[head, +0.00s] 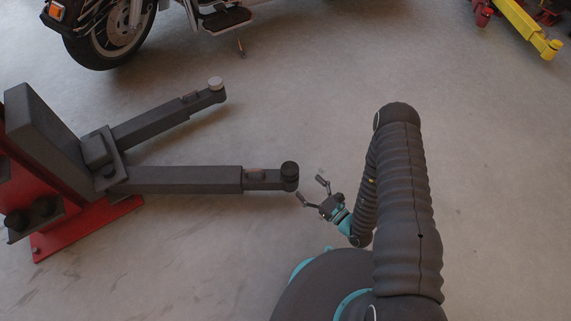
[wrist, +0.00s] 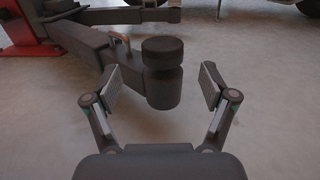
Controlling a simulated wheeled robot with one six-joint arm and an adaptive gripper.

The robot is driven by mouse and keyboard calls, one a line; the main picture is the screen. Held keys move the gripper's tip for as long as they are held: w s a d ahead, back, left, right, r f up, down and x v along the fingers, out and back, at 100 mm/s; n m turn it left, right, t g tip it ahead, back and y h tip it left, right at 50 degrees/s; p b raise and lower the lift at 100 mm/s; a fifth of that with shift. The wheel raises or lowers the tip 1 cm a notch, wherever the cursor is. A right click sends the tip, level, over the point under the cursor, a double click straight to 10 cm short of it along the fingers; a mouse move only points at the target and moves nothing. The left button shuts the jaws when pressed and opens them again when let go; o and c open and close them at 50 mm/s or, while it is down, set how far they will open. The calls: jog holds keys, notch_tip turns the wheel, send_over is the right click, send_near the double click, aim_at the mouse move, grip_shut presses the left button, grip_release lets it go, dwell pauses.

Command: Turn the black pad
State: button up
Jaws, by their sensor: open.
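The black pad (head: 290,167) is a short dark cylinder on the end of the nearer lift arm (head: 190,180). My gripper (head: 311,187) is open and empty, just right of and in front of the pad in the head view. In the wrist view its fingers (wrist: 162,86) are spread to either side of the end piece, with the pad ahead between them. I see no contact between fingers and pad.
A second lift arm (head: 160,123) with a grey pad (head: 216,84) lies behind. Both arms join the red lift base (head: 75,225) at left. A motorcycle (head: 110,30) stands at the back, a yellow lift arm (head: 525,25) at far right. The floor around is clear.

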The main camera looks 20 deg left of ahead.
aim_at(286, 165)
jog(key=shift+m+t+h, duration=0.3)
jog(key=shift+m, duration=0.1)
jog(key=x, duration=0.4)
jog(key=f+x, duration=0.1)
jog(key=x, duration=0.8)
jog(key=shift+s+f, duration=0.1)
jog(key=shift+f, duration=0.3)
jog(key=c, duration=1)
